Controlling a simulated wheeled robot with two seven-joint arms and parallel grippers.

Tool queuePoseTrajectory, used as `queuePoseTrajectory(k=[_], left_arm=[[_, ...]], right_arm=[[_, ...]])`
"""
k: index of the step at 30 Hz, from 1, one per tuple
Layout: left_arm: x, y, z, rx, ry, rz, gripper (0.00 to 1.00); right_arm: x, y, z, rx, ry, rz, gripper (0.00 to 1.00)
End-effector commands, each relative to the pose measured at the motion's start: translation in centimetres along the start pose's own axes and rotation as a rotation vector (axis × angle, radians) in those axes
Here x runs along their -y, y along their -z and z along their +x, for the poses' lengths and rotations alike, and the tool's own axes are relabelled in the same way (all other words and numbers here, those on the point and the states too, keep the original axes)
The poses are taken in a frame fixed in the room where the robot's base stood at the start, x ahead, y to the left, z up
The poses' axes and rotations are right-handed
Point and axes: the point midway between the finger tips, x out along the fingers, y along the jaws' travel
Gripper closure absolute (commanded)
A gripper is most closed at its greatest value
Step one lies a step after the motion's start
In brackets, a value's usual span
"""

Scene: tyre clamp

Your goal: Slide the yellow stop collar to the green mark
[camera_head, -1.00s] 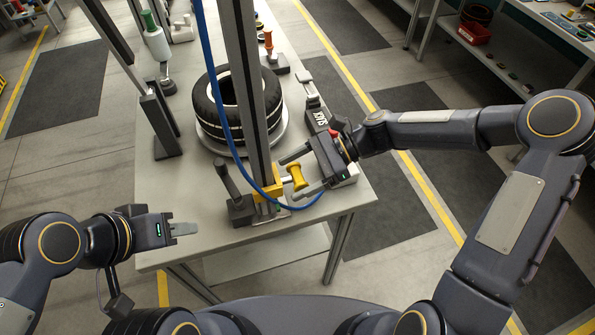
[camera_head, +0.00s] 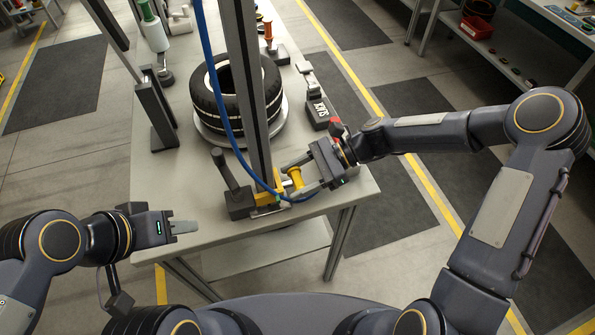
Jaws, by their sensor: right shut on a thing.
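The yellow stop collar (camera_head: 262,199) sits low on the upright grey post (camera_head: 258,130), close to the table's front edge. Its yellow knob (camera_head: 295,177) sticks out to the right. My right gripper (camera_head: 297,177) comes from the right and is shut on this knob, one finger at the far side and one at the near side. My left gripper (camera_head: 185,227) is apart from everything, in front of the table's left part. Its fingers are seen edge-on, so their opening is unclear. I cannot make out the green mark on the post.
A tyre (camera_head: 210,100) lies on a round plate behind the post. A blue hose (camera_head: 225,120) hangs along the post and loops by the collar. A dark lever (camera_head: 226,172) stands left of it.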

Motion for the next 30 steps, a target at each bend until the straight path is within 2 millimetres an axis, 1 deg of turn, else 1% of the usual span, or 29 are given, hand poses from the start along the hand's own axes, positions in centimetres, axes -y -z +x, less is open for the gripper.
queuePoseTrajectory(k=[1,10,11,15,22,25,28,30], left_arm=[[0.3,-0.3,0.6,0.0,0.0,0.0,0.64],[0.2,-0.2,0.4,0.0,0.0,0.0,0.64],[0.2,-0.2,0.4,0.0,0.0,0.0,0.64],[0.2,-0.2,0.4,0.0,0.0,0.0,0.64],[0.2,-0.2,0.4,0.0,0.0,0.0,0.64],[0.2,-0.2,0.5,0.0,0.0,0.0,0.64],[0.3,-0.3,0.7,0.0,0.0,0.0,0.64],[0.4,-0.4,0.9,0.0,0.0,0.0,0.64]], right_arm=[[-0.1,1.0,0.4,-0.001,-0.002,0.002,0.83],[0.0,0.9,0.3,-0.001,-0.001,0.0,0.83],[0.0,0.9,0.3,-0.001,-0.001,0.0,0.38],[0.0,0.9,0.3,-0.001,-0.001,0.0,0.2],[0.0,0.9,0.3,-0.001,0.0,0.0,0.2],[0.0,0.9,0.0,-0.002,0.002,0.0,0.2],[0.1,1.0,-1.2,-0.003,0.004,0.0,0.2],[0.1,1.1,-2.4,-0.004,0.006,0.0,0.2]])
